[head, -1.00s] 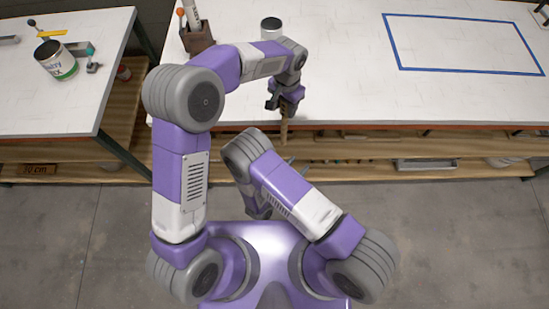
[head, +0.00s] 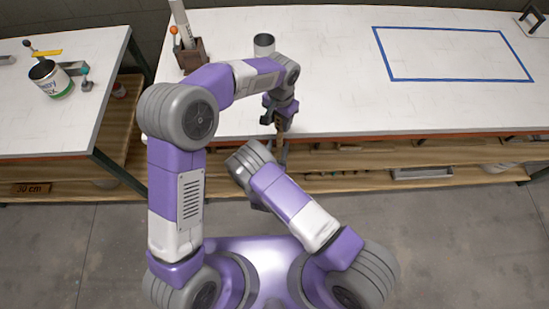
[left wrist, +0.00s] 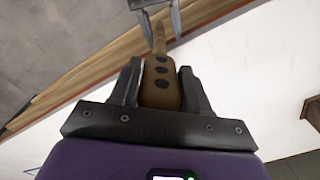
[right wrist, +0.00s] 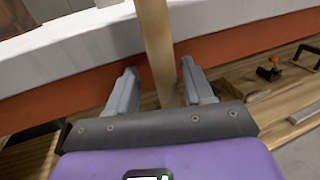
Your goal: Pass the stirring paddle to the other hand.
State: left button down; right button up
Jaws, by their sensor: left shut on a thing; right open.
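The stirring paddle (left wrist: 162,84) has a brown wooden handle with dark round spots. My left gripper (head: 280,112) is shut on this handle; its fingers (left wrist: 160,75) lie on both sides of it. In the head view the paddle (head: 283,152) hangs down by the table's front edge. In the right wrist view its shaft (right wrist: 155,45) passes between the fingers of my right gripper (right wrist: 158,72). Those fingers are open, with gaps on both sides of the shaft. The right gripper's tips also show at the top of the left wrist view. The head view mostly hides my right gripper.
The white table (head: 330,60) bears a metal can (head: 264,46), a wooden holder (head: 191,55) with tools, and a blue taped rectangle (head: 455,80). A wooden shelf (head: 400,185) runs below. A side table (head: 90,105) stands left with a labelled can (head: 50,80).

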jog(key=shift+x, duration=0.85)
jog(key=shift+c, duration=0.3)
grip_shut()
pick_arm(q)
jog(key=shift+c, duration=2.3)
grip_release()
